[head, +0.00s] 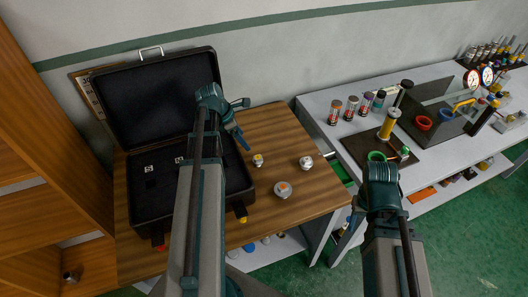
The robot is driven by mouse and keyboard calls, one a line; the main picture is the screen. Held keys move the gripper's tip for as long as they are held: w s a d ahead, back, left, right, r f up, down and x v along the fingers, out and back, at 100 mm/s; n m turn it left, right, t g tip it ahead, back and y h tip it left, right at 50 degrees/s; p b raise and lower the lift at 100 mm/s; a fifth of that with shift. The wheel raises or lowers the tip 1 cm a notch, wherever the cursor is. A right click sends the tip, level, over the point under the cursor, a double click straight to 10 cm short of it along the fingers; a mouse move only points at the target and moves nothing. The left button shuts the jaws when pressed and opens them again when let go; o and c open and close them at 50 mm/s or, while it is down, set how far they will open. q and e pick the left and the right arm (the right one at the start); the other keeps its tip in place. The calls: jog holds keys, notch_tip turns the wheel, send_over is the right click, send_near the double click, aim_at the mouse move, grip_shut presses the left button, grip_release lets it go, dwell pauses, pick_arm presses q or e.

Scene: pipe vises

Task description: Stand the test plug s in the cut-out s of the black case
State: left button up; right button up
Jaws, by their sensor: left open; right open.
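The black case (163,222) lies open on the wooden table, with its lid (150,98) raised at the back. Small white labels show on its dark insert; the cut-outs are hard to make out, and my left arm hides part of the case. My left gripper (243,123) is open and empty, above and behind the small plug. My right gripper (381,174) is open near the grey bench's front edge; its fingers are mostly hidden.
The grey bench (328,123) on the right holds several jars, a yellow cylinder (389,124) on a dark mat, a green ring (377,156), red and blue cups and gauges. A wooden shelf (40,150) stands at the left. Bare tabletop (270,125) surrounds the plugs.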

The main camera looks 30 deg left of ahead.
pick_arm(q)
jog(key=b, duration=0.8)
send_over(256, 157)
jog(key=s+a, duration=0.1)
jog(key=a, duration=0.1)
jog(key=f, duration=0.7)
jog(key=shift+s+d+f, duration=0.2)
jog(key=shift+f, duration=0.05)
jog(key=shift+w+d+f, duration=0.1)
jog(key=shift+d+f, duration=0.05)
jog(key=shift+f, duration=0.05)
jog(key=b+x, duration=0.4)
jog(key=shift+d+f, duration=0.15)
jog(key=shift+f, duration=0.2)
jog(key=shift+d+f+b, duration=0.1)
jog(key=shift+f+b, duration=0.2)
jog(key=shift+b, duration=0.2)
jog(key=shift+r, duration=0.1)
grip_shut()
